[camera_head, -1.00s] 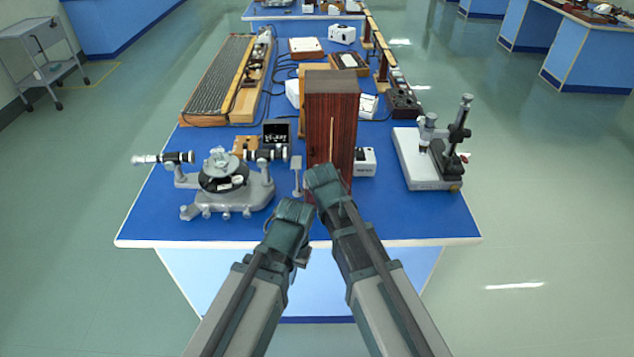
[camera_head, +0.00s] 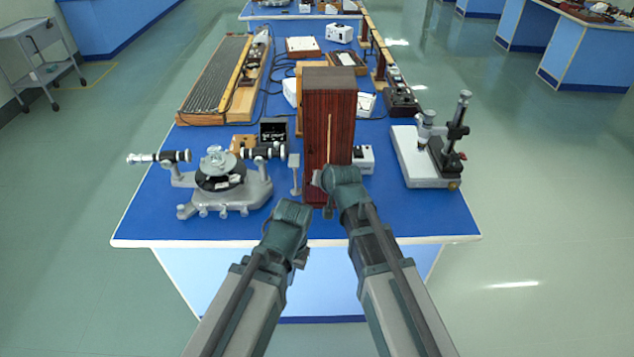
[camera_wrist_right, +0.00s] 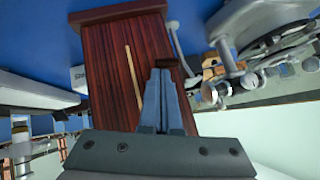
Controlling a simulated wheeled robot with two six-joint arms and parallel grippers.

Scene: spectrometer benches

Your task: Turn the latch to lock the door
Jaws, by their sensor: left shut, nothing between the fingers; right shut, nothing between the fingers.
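A tall dark red-brown wooden cabinet (camera_head: 330,105) stands upright near the bench's front edge, with a pale vertical strip (camera_head: 330,132) on its front door. It also shows in the right wrist view (camera_wrist_right: 108,65), where the strip (camera_wrist_right: 133,75) runs beside my fingers. My right gripper (camera_head: 318,179) is shut and empty at the lower front of the door. In the right wrist view, its closed fingertips (camera_wrist_right: 165,70) lie close to a small dark brown piece (camera_wrist_right: 168,62), possibly the latch; contact is unclear. My left gripper (camera_head: 301,256) is shut and empty, lower and in front of the bench edge.
A grey spectrometer (camera_head: 222,180) stands left of the cabinet, with a small grey stand (camera_head: 295,172) between them. A white box (camera_head: 364,159) sits just right of the cabinet. A microscope-like instrument (camera_head: 430,150) stands farther right. The blue bench (camera_head: 150,222) is bare along its front.

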